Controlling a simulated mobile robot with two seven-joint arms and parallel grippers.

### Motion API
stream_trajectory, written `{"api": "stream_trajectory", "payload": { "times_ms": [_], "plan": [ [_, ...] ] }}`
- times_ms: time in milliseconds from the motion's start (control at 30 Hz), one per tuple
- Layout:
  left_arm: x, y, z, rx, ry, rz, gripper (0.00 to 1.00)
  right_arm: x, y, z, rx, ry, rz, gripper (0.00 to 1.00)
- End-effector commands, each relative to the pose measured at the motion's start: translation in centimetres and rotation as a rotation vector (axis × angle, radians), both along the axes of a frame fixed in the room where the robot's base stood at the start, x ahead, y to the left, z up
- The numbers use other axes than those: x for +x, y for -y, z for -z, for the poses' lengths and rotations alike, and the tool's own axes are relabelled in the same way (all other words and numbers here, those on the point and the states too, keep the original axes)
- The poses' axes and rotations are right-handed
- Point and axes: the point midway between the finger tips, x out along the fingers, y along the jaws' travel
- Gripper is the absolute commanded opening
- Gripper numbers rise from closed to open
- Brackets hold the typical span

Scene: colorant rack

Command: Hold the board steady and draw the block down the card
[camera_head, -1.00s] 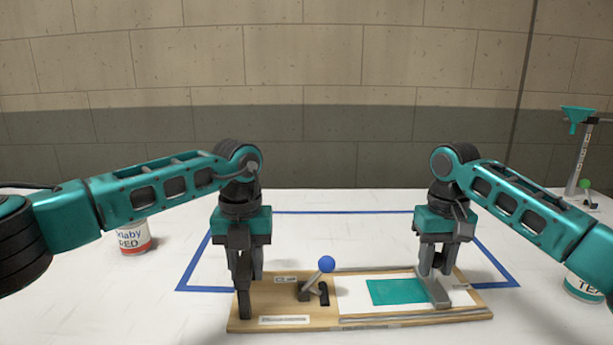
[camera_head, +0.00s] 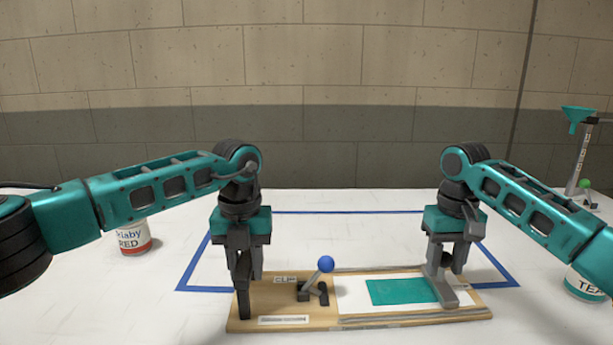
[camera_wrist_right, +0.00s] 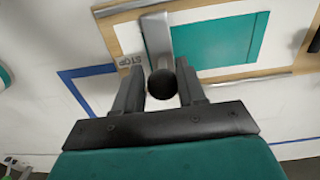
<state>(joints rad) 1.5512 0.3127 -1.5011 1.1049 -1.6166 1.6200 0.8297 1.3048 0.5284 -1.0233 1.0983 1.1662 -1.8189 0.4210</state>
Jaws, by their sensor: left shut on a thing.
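The white card (camera_head: 352,290) on the board carries a teal coating (camera_head: 400,291). The grey block (camera_head: 443,291) stands across the card at the coating's right end. In the right wrist view the block (camera_wrist_right: 157,35) sits beside a STOP label, with its black knob (camera_wrist_right: 163,83) nearer the camera. My right gripper (camera_wrist_right: 163,88) is open, its fingers on either side of the knob with small gaps.
A blue-balled clip lever (camera_head: 325,265) stands on the board between my grippers. A red-labelled can (camera_head: 131,240) is at left, a teal-labelled can (camera_head: 583,286) at right. A teal funnel on a stand (camera_head: 577,118) is at back right. The table behind the board is clear.

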Motion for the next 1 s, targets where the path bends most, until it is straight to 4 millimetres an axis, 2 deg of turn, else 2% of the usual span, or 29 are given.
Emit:
{"api": "stream_trajectory", "payload": {
  "times_ms": [33,233,567,667,1000],
  "plan": [
    [0.0,-0.2,0.0,0.004,-0.001,-0.005,0.00,0.0,0.1,0.0,-0.001,-0.001,0.001,0.44],
    [0.0,-0.1,0.0,0.003,0.000,-0.004,0.00,0.0,-0.1,0.0,0.002,0.000,-0.002,0.63],
    [0.0,0.0,0.0,0.001,0.000,-0.003,0.00,0.0,-0.2,-0.5,0.004,0.002,-0.004,0.63],
    [0.0,0.0,0.0,0.000,0.000,-0.002,0.00,0.1,-0.3,-1.9,0.005,0.005,-0.004,0.63],
    [0.0,0.1,0.0,-0.002,0.000,0.000,0.00,0.1,-0.2,-9.1,0.004,0.003,-0.004,0.63]
  ]
}}
